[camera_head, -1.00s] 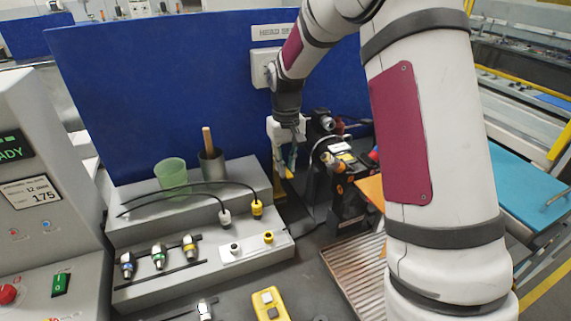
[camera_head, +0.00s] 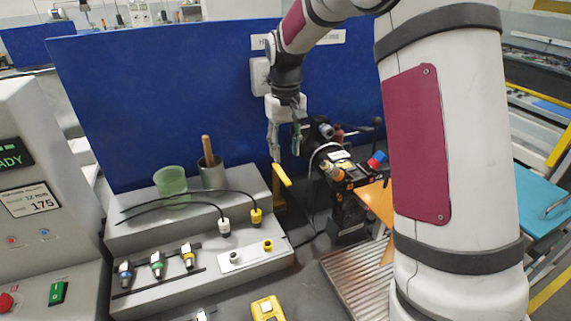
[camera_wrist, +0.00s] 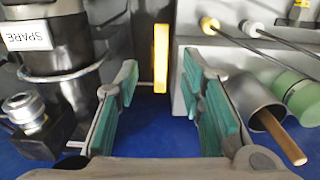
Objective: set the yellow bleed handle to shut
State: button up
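The yellow bleed handle (camera_head: 282,174) is a short bar behind the right end of the grey stepped stand. In the head view it slants down to the right, just below my gripper (camera_head: 286,150). In the wrist view the handle (camera_wrist: 160,58) is a straight upright bar, centred in the gap between the teal-padded fingers of my gripper (camera_wrist: 160,90). The fingers are spread wide and neither touches the handle. My gripper is empty and points down. The handle's pivot and any shut mark cannot be made out.
A black machine with knobs (camera_head: 345,185) stands close right of the handle. A green cup (camera_head: 171,181) and a metal cup (camera_head: 212,172) with a wooden stick stand on the stand's upper step (camera_head: 130,233). A blue panel (camera_head: 150,90) rises behind.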

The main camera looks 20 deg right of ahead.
jog(key=shift+r, duration=2.3)
jog(key=s+a+r+t, duration=0.2)
jog(key=s+r, duration=0.3)
jog(key=s, duration=0.3)
jog(key=s+a+r+t, duration=0.15)
jog(key=s+r, duration=0.25)
jog(key=s, duration=0.4)
jog(key=s+a+f+t, duration=0.1)
jog(key=s+a+t, duration=0.1)
jog(key=s, duration=1.2)
jog(key=shift+a+f, duration=0.25)
jog(key=shift+f, duration=0.15)
